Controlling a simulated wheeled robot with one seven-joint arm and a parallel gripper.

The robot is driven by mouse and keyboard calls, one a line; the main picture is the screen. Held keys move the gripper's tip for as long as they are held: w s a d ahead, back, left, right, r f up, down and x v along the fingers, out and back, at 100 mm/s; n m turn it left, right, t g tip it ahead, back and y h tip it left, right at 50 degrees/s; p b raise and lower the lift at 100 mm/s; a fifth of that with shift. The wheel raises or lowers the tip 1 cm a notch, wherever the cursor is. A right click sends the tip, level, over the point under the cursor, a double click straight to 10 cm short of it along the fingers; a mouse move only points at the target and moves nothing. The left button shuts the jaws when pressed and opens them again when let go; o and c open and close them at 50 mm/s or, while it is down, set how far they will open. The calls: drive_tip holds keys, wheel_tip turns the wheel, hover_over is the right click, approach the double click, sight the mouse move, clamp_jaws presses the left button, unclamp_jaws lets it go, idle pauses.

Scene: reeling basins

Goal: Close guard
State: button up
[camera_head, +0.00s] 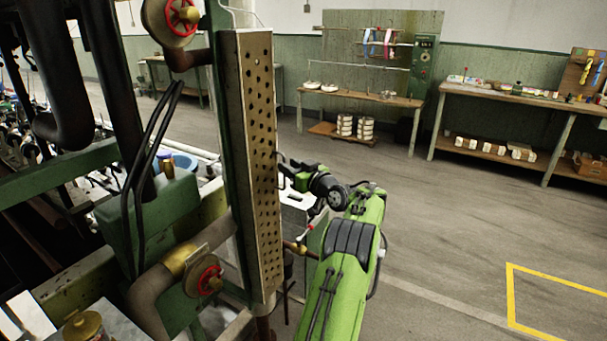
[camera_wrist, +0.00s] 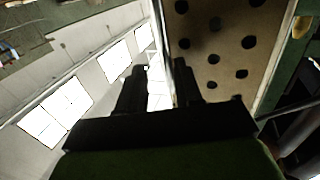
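The guard (camera_head: 262,150) is a tall, pale metal panel with rows of dark holes, upright beside the green machine frame in the head view. In the wrist view the guard (camera_wrist: 222,45) fills the upper right, with its edge running down between my fingers. My gripper (camera_head: 284,168) is at the guard's right edge, about mid-height. A thin dark handle seems to show there, partly hidden. In the wrist view my gripper (camera_wrist: 160,85) has its two dark fingers apart, with a bright gap between them. I cannot see anything clasped in it.
Pipes with red handwheels (camera_head: 203,277) stand left of the guard. A workbench (camera_head: 365,97) with a reeling stand is at the back, and another bench (camera_head: 520,100) is at right. The floor (camera_head: 450,220) to the right is clear, with a yellow marking.

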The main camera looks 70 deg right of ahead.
drive_tip(key=v, duration=1.4)
drive_tip(key=shift+s+a+b, duration=0.2)
drive_tip(key=shift+s+b, duration=0.15)
